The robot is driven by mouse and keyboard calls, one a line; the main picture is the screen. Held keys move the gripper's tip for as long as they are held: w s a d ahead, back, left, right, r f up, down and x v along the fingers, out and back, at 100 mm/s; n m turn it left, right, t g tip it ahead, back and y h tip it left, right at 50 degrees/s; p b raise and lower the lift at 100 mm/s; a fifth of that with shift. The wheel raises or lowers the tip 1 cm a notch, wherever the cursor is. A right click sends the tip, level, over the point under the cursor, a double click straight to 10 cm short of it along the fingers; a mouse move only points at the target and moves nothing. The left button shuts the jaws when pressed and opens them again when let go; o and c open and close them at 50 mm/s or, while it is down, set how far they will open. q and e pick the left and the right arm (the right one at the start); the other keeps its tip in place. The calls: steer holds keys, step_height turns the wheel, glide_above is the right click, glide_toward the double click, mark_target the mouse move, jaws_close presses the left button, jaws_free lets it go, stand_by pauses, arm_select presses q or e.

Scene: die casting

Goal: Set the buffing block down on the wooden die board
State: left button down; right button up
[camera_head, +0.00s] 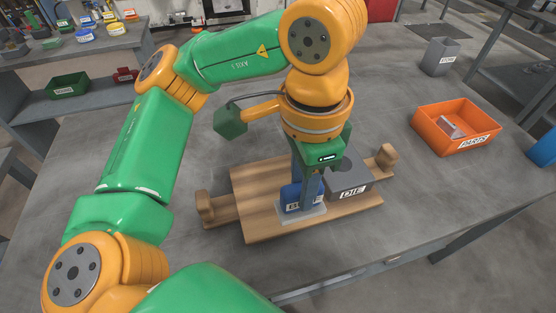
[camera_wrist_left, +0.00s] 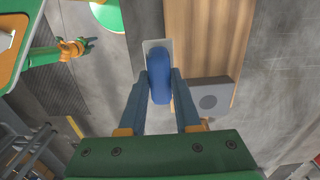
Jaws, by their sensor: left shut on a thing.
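My left gripper (camera_head: 308,190) is shut on the buffing block (camera_head: 289,199), which has a blue body and a flat pale grey plate below. In the left wrist view the fingers grip the blue body of the block (camera_wrist_left: 159,72) from both sides. The block is upright over the front part of the wooden die board (camera_head: 258,222), near its front edge. I cannot tell whether the plate touches the board. The grey die (camera_head: 349,187) stands on the board just right of the block. What looks like my right gripper (camera_wrist_left: 88,43) is small in the left wrist view.
An orange parts bin (camera_head: 427,134) stands on the table to the right, with a grey container (camera_head: 440,56) behind it. The board has raised wooden end pieces at left and right. The left part of the board and the table around it are clear.

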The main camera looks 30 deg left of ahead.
arm_select(q)
steer(key=w+a+f+p, duration=0.1)
steer(key=w+a+f, duration=0.1)
steer(key=w+f, duration=0.1)
steer(key=w+a+f+p, duration=0.1)
steer(key=w+a+f, duration=0.2)
steer(key=f, duration=0.1)
steer(key=w+a+f+p, duration=0.1)
steer(key=w+a+f, duration=0.1)
steer(key=w+f, duration=0.1)
steer(key=shift+a+f+p, duration=0.35)
steer(key=shift+f, duration=0.6)
steer(key=shift+f+b, duration=0.15)
steer(key=shift+b, duration=0.15)
steer(key=c, duration=1.1)
jaws_free()
steer(key=o, duration=0.5)
steer(key=shift+r, duration=0.65)
step_height(320, 180, up, 11)
steer(key=shift+s+r+b, duration=0.1)
steer(key=shift+b, duration=0.4)
